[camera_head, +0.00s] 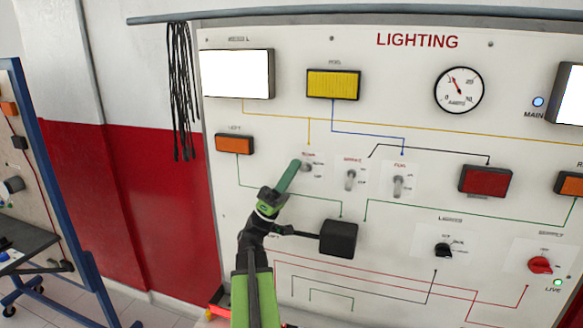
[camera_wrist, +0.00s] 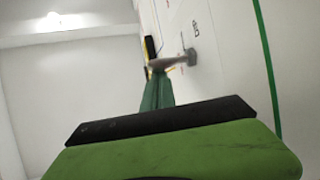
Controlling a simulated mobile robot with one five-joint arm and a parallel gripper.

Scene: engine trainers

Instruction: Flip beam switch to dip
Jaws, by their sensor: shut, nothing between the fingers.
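The beam switch (camera_head: 307,167) is a small grey toggle on the white lighting panel (camera_head: 330,190), left of two similar switches. The tip of my green gripper (camera_head: 296,163) is right at its left side, shut and empty. In the wrist view the grey lever (camera_wrist: 171,62) of the beam switch sticks out from the panel just past my gripper's fingertips (camera_wrist: 157,75). Tip and lever overlap there, and I cannot tell whether they touch. The fingers partly hide the switch in the head view, so its lever position is unclear.
The brake switch (camera_head: 350,177) and fog switch (camera_head: 398,185) stand to the right. A black box (camera_head: 339,238) juts out below. A white lit headlamp (camera_head: 237,74) and hanging black cables (camera_head: 180,90) are upper left. A blue-framed stand (camera_head: 60,200) is far left.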

